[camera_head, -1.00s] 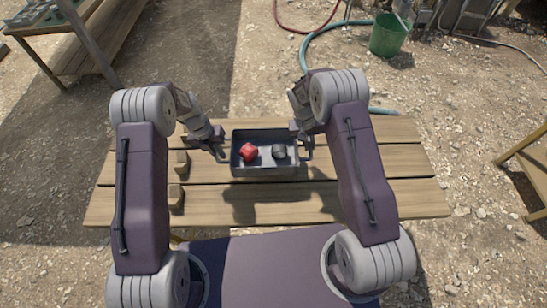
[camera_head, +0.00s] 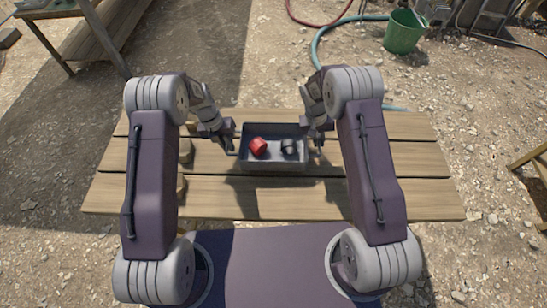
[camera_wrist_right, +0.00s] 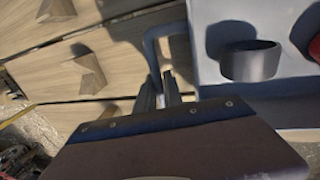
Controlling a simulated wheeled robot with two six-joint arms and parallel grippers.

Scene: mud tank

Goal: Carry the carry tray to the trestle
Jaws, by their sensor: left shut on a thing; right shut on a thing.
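The carry tray (camera_head: 274,166), a grey open box, is between my two grippers above the plank table, its shadow on the planks. It holds a red piece (camera_head: 257,146) and a dark grey ring-like piece (camera_head: 289,147). My left gripper (camera_head: 232,150) is shut at the tray's left side, its exact hold too small to see. My right gripper (camera_head: 317,151) is shut on the handle at the right side. In the right wrist view, the fingers (camera_wrist_right: 160,92) meet the handle (camera_wrist_right: 150,45), beside the grey ring (camera_wrist_right: 251,61). I cannot tell which wooden stand is the trestle.
Wooden blocks (camera_wrist_right: 90,70) lie on the plank table (camera_head: 400,160), partly behind my left arm in the head view. A workbench (camera_head: 60,14) stands at the back left, and a wooden stand (camera_head: 530,160) at the right edge. A green bucket (camera_head: 404,32) and hoses (camera_head: 325,38) lie behind.

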